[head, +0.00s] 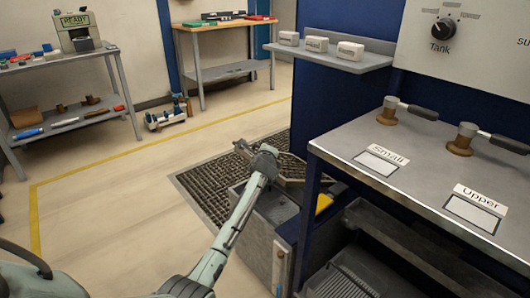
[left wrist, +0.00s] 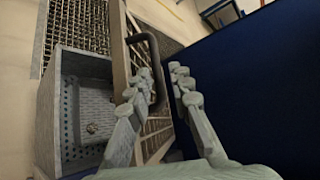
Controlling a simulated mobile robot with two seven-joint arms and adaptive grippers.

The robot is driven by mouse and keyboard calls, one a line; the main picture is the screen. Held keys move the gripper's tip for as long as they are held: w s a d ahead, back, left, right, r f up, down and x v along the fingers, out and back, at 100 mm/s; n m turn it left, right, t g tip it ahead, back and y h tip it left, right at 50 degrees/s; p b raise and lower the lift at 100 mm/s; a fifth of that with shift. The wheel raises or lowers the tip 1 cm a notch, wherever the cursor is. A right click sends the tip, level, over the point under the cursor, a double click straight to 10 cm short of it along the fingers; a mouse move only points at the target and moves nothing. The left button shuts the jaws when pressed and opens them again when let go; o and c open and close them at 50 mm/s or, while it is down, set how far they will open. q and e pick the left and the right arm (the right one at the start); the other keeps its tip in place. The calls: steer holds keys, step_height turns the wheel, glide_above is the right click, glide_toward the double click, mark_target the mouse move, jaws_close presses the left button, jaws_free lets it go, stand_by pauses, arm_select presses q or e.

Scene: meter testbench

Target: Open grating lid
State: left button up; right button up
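The grating lid (left wrist: 118,45) stands tilted up on edge along the right side of the grey basin (left wrist: 44,110) in the left wrist view. The basin's inside shows uncovered, with a perforated wall and a drain. A dark curved handle (left wrist: 155,48) sticks out from the lid. My left gripper (left wrist: 162,78) has its fingers apart, close to the handle; one finger overlaps the handle in view, and I cannot tell whether they touch. In the head view my left gripper (head: 250,148) is over the basin (head: 250,225) and hides part of the lid (head: 292,168). My right gripper is not in view.
A floor grate (head: 205,190) lies beside the basin. A blue wall panel (left wrist: 260,90) stands close to the gripper's right. The metal bench (head: 340,145) with valve handles (head: 392,108) is at the right. Open floor (head: 110,215) lies to the left.

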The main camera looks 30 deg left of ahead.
arm_select(q)
steer(key=shift+s+d+r, duration=0.1)
steer(key=shift+s, duration=0.1)
steer(key=shift+s+d, duration=0.15)
steer(key=v, duration=0.2)
steer(key=shift+s+d+r, duration=0.15)
steer(key=shift+r, duration=0.15)
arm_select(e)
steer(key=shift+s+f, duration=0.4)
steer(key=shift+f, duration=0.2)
arm_select(q)
steer(key=shift+c, duration=0.2)
